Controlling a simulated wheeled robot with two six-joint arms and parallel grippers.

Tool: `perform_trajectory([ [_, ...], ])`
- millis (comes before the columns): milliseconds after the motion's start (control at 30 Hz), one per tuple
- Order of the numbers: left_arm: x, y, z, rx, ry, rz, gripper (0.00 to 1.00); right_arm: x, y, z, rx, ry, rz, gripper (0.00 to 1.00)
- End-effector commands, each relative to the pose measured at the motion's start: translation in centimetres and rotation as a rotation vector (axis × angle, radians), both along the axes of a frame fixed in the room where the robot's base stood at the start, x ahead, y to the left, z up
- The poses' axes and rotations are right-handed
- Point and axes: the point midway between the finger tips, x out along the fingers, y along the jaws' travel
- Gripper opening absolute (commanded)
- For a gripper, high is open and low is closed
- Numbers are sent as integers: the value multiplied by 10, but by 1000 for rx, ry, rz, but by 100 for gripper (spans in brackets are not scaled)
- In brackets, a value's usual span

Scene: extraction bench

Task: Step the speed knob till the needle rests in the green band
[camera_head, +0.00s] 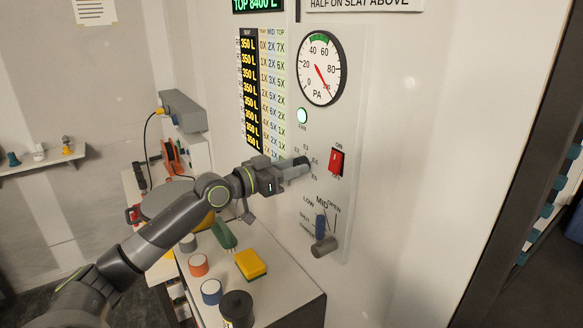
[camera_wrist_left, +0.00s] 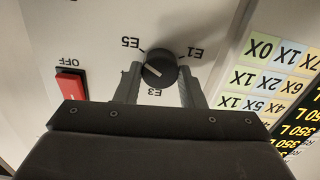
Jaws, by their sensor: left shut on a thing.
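The black round speed knob (camera_wrist_left: 161,64) sits between the two fingers of my left gripper (camera_wrist_left: 162,78), which is shut on it. Labels E1, E3 and E5 ring the knob, upside down in the wrist view. In the head view my left gripper (camera_head: 296,167) reaches the panel from the left and mostly hides the knob. The round PA gauge (camera_head: 320,68) has a green band (camera_head: 319,39) at its top. Its red needle points to the lower right, near 100, outside the green band.
A red ON/OFF switch (camera_head: 337,160) is right of the knob. A LOW/MID/OPEN lever (camera_head: 323,246) is below. A bench with a yellow block (camera_head: 250,264) and several round jars stands under my arm. The wall to the right is clear.

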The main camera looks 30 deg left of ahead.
Motion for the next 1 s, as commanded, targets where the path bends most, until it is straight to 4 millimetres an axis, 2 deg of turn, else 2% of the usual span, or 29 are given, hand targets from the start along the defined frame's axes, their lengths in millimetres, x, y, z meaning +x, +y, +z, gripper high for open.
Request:
perform_trajectory([
  [267, 0, 0, 1, -115, 49, 0, 13, 0, 0, 8, 0, 0, 0, 36],
  [1000, 0, 1, 2, -725, 300, 1, 13, 0, 0, 47, 0, 0, 0, 36],
])
